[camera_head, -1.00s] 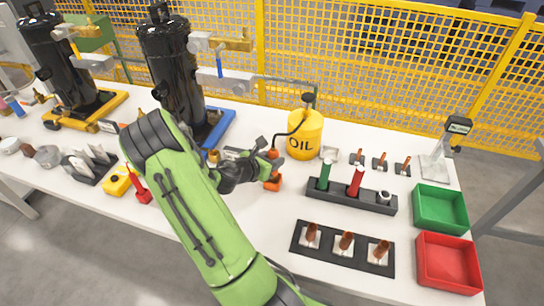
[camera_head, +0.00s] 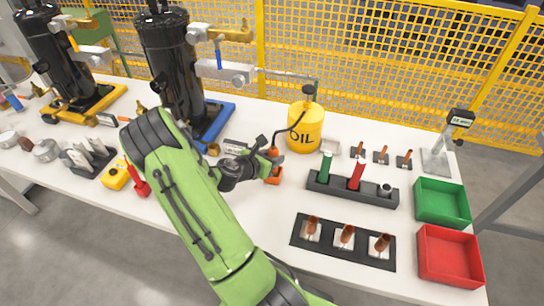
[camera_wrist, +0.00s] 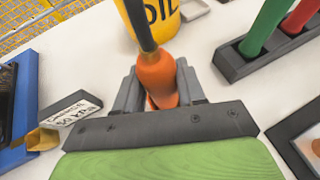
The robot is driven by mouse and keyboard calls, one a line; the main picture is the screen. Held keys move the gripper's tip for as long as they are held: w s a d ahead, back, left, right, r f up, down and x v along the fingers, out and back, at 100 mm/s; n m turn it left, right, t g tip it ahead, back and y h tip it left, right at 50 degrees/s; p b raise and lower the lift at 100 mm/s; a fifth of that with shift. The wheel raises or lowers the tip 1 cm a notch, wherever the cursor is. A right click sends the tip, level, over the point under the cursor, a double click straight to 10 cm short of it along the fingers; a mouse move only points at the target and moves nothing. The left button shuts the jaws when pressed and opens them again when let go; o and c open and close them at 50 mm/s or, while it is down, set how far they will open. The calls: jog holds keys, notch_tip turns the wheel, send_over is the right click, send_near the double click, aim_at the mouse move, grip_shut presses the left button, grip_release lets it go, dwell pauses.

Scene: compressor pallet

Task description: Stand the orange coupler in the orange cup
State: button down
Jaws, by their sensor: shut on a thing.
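The orange coupler (camera_wrist: 156,72) sits on the end of a black hose from the yellow oil can (camera_head: 305,127). In the wrist view it stands roughly upright between the two grey fingers of my gripper (camera_wrist: 158,92), which are shut on it. In the head view my gripper (camera_head: 270,161) is in front of the oil can, above the orange cup (camera_head: 273,180). The cup is largely covered by my gripper. I cannot tell whether the coupler's lower end is inside the cup or just above it.
A dark rack (camera_head: 345,192) with green and red handles stands to the right. Green (camera_head: 441,220) and red (camera_head: 425,270) trays are farther right. A black compressor (camera_head: 172,65) on a blue base (camera_head: 222,117) stands behind left. A small label sign (camera_wrist: 72,115) is close left of my gripper.

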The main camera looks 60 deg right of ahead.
jog(key=shift+f, duration=0.3)
jog(key=c, duration=0.6)
grip_release()
jog(key=p+v, duration=0.3)
jog(key=v, duration=1.2)
jog(key=shift+a+r+p, duration=0.3)
jog(key=shift+p, duration=0.1)
jog(key=shift+w, duration=0.1)
jog(key=s+a+r+m+t+y+p, duration=0.2)
jog(key=a+r+m+y, duration=0.2)
jog(key=a+r, duration=0.3)
jog(key=s+a+r+m+t+y+p, duration=0.2)
jog(key=a+r+m, duration=0.4)
jog(key=a, duration=0.5)
jog(key=s+a+r+m+t+y+p, duration=0.1)
jog(key=a+r+m+t+y, duration=0.3)
jog(key=a+r, duration=0.5)
jog(key=shift+s+r+m+y+p, duration=0.2)
jog(key=shift+r+m+y+p, duration=0.15)
jog(key=shift+y, duration=0.3)
jog(key=shift+s+r+m+y+p, duration=0.1)
jog(key=shift+s+m+y+p, duration=0.15)
jog(key=shift+m+y, duration=0.3)
